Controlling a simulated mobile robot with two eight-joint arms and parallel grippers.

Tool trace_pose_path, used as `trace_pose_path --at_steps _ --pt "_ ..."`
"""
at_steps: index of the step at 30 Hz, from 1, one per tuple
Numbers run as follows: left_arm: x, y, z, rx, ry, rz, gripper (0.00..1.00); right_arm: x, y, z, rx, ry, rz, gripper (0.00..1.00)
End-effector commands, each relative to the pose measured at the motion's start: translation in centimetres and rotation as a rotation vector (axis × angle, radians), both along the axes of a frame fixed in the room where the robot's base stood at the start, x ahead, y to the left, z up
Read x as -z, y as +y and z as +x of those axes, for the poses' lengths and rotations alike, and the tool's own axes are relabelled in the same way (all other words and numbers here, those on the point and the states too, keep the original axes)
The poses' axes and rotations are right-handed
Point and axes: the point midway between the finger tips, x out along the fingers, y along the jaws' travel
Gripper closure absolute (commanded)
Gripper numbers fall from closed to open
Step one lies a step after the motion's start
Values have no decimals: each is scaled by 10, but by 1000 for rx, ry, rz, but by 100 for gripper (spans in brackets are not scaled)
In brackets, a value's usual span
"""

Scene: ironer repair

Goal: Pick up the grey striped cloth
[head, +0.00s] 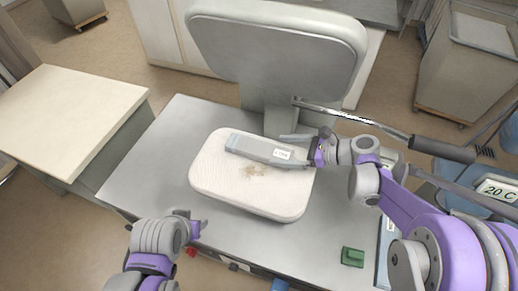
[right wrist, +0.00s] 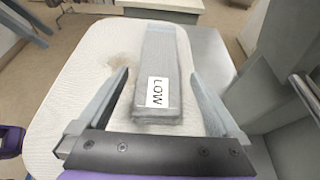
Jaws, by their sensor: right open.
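A long, flat grey folded piece, which looks like the cloth, lies on the pale padded board in the head view (head: 258,149) and in the right wrist view (right wrist: 163,50). It bears a white label reading LOW; stripes are hard to make out. My right gripper (head: 285,150) is open at the cloth's right end. In the right wrist view its two fingers (right wrist: 161,76) stand on either side of the cloth's near end, with gaps between. My left gripper (head: 200,224) is low at the left, apart from the board; its jaw opening is unclear.
The padded board (head: 206,178) has a brownish stain and sits on a grey worktop (head: 150,165). A large grey upper plate (head: 280,45) stands tilted behind it. A metal lever with a dark grip (head: 440,149) crosses at the right. A green block (head: 352,257) lies front right.

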Motion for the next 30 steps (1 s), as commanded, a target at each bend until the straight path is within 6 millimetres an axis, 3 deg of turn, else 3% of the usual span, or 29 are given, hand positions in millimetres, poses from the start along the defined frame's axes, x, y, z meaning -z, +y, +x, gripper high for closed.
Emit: trace_pose_path --at_steps 13,22,30 --pt "-10 0 3 0 -6 0 50 18 47 14 -2 -1 0 0" --pt "-10 0 3 0 -6 0 50 21 51 15 1 0 0 0" --pt "-10 0 3 0 -6 0 50 21 51 15 1 0 0 47"
